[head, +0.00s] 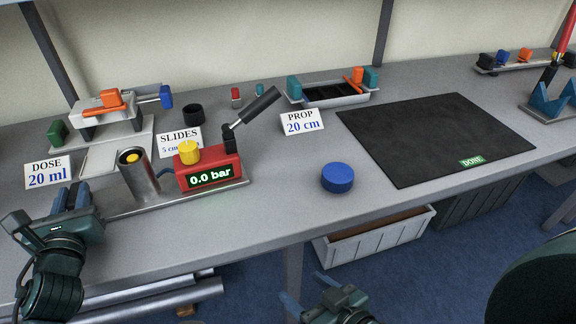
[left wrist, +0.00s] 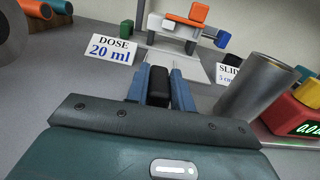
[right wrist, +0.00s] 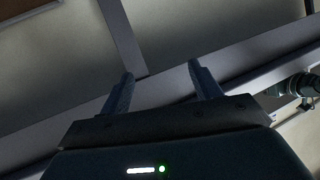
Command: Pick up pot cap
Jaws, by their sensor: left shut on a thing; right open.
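A round blue cap-like piece (head: 337,178) lies on the bench right of the red pressure box. I cannot tell for sure that it is the pot cap. My left gripper (head: 72,194) is at the bench's left front, by the DOSE card. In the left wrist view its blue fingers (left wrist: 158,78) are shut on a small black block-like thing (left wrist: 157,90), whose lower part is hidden. My right gripper (head: 308,288) is open and empty, in front of and below the bench edge. In the right wrist view its fingers (right wrist: 161,75) stand apart with nothing between them.
A metal cylinder (head: 139,175) and the red box (head: 209,171) with yellow knob and lever stand right of my left gripper. A black ring-like cup (head: 193,114) stands behind. The black mat (head: 435,140) is empty. A white crate (head: 375,237) is below the bench.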

